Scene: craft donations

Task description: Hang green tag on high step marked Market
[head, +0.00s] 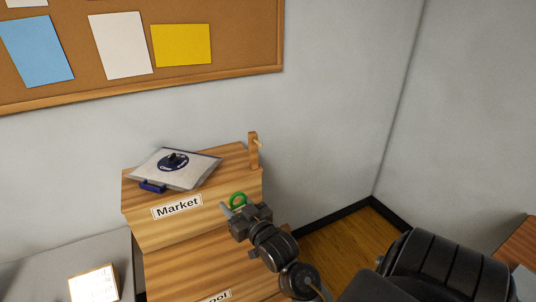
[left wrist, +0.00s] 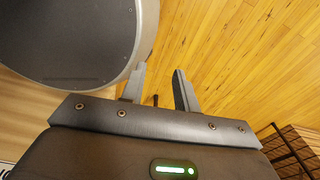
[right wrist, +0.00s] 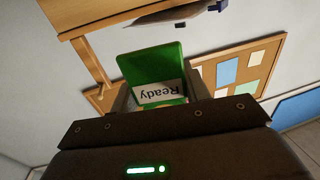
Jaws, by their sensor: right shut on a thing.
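The green tag shows in the head view as a green loop (head: 238,200) and in the right wrist view as a green plate (right wrist: 150,62) with a white "Ready" label, upside down there. My right gripper (head: 237,208) is shut on the tag, in front of the right side of the high step (head: 227,203) marked Market. A wooden post (head: 253,148) with a short peg stands at this step's right edge, above and behind the gripper; the tag is apart from it. My left gripper (left wrist: 158,88) is open and empty in the left wrist view, outside the head view.
A white-and-grey bag (head: 195,172) with a dark blue emblem and blue handle lies on the Market step. A lower wooden step (head: 185,270) is in front. A corkboard (head: 235,40) hangs on the wall behind. Wood floor (head: 335,245) shows at right.

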